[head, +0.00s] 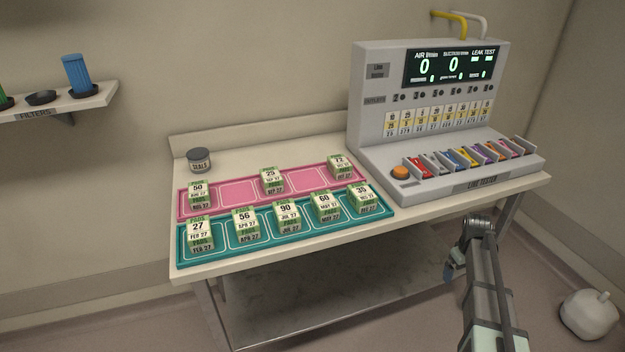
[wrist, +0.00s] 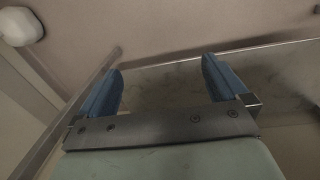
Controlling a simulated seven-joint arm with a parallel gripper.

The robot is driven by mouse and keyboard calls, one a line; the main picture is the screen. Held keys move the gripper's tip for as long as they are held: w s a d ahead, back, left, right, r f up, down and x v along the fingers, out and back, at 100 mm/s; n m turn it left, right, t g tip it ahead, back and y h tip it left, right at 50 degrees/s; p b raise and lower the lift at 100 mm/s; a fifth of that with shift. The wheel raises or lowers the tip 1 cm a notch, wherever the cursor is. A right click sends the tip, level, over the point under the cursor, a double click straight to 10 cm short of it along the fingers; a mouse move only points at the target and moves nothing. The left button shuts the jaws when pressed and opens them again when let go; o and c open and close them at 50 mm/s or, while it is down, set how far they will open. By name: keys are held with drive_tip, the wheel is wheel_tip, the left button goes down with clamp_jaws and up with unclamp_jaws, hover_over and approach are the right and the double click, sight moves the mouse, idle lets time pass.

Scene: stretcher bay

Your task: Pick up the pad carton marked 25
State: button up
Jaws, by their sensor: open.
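The pad carton marked 25 (head: 271,181) is a small white and green box. It stands in the middle of the pink tray (head: 239,189), with empty marked places on both sides of it. My gripper (head: 451,266) is low at the right, in front of the bench and below its top, far from the carton. In the wrist view my gripper (wrist: 160,85) shows two blue fingers wide apart with nothing between them. The wrist view shows the floor and the bench frame, and no carton.
Cartons marked 50 (head: 198,194) and 72 (head: 339,167) share the pink tray. The teal tray (head: 268,252) in front holds several cartons. A line tester (head: 432,120) stands at the right of the bench (head: 300,240). A dark jar (head: 199,160) stands behind the trays.

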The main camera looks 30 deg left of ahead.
drive_tip(key=w+a+r+n+t, duration=0.1)
drive_tip(key=w+a+r, duration=0.1)
drive_tip(key=w+r, duration=0.65)
drive_tip(key=w+a+r+n+t, duration=0.1)
drive_tip(key=w+r+n+t, duration=0.15)
drive_tip(key=r, duration=1.15)
drive_tip(key=w+a+r, duration=0.2)
drive_tip(key=a+r, duration=0.2)
drive_tip(key=r, duration=0.3)
drive_tip(key=a+n, duration=0.1)
drive_tip(key=a, duration=0.3)
drive_tip(key=a+r+n+g+y, duration=0.1)
drive_tip(key=a, duration=0.3)
drive_tip(key=a+n, duration=0.1)
drive_tip(key=a, duration=0.3)
drive_tip(key=shift+s+r+n+g+y, duration=0.25)
drive_tip(key=shift+r+n+y, duration=0.05)
drive_tip(key=shift+r+n, duration=0.05)
drive_tip(key=s+a+n+g+y, duration=0.2)
drive_tip(key=s+a+n, duration=0.15)
drive_tip(key=a, duration=1.25)
drive_tip(key=n+g, duration=0.4)
drive_tip(key=n, duration=0.5)
approach(272, 174)
drive_tip(key=shift+m, duration=0.35)
drive_tip(key=x, duration=1.1)
drive_tip(key=shift+w+f, duration=0.1)
drive_tip(key=shift+f, duration=0.1)
drive_tip(key=shift+c, duration=0.3)
